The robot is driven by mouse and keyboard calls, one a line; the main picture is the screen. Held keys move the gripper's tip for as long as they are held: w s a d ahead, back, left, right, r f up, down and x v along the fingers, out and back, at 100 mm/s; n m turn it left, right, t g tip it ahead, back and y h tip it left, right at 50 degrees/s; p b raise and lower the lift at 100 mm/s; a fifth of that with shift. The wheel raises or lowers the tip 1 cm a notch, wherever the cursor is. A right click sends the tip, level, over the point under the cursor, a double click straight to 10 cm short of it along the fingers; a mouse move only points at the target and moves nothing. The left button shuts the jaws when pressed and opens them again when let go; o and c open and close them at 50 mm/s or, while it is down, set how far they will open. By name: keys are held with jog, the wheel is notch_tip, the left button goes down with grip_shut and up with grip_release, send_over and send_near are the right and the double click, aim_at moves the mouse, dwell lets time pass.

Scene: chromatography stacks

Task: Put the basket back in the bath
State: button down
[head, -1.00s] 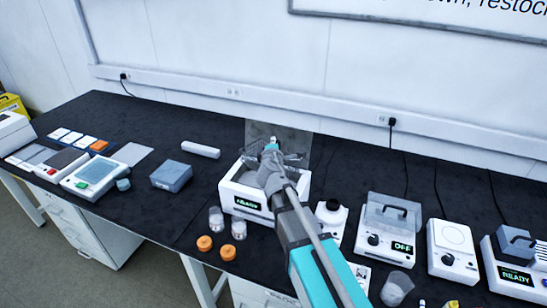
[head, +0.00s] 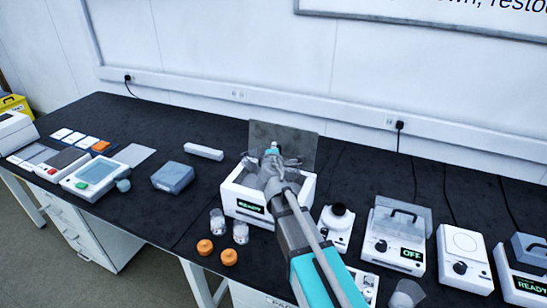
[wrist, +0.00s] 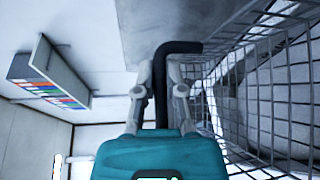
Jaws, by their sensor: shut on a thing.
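The bath (head: 232,201) is a white box with a green READY display, its clear lid (head: 300,142) standing open behind it. The wire basket (head: 251,162) is at the bath's open top, largely hidden by my arm; I cannot tell how deep it sits. My gripper (head: 272,158) is over the bath. In the wrist view my gripper (wrist: 162,88) is shut on the basket's black bent handle (wrist: 180,47), and the basket's mesh (wrist: 265,100) fills the right side.
Two clear jars (head: 217,222) and two orange caps (head: 205,247) stand in front of the bath. A grey-blue box (head: 173,177) is to the left. A dark-topped white device (head: 336,228) and an OFF unit (head: 397,240) are to the right.

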jog(key=shift+w+a+f+b, duration=0.15)
jog(key=shift+f+b, duration=0.2)
jog(key=shift+f, duration=0.35)
jog(key=shift+f+b, duration=0.95)
jog(key=shift+b, duration=0.05)
jog(key=c, duration=0.7)
grip_release()
jog(key=shift+s, duration=0.2)
jog(key=s, duration=0.4)
jog(key=s+r+p, duration=0.1)
jog(key=s, duration=0.6)
jog(key=shift+s+r+p, duration=0.35)
jog(key=shift+s, duration=0.05)
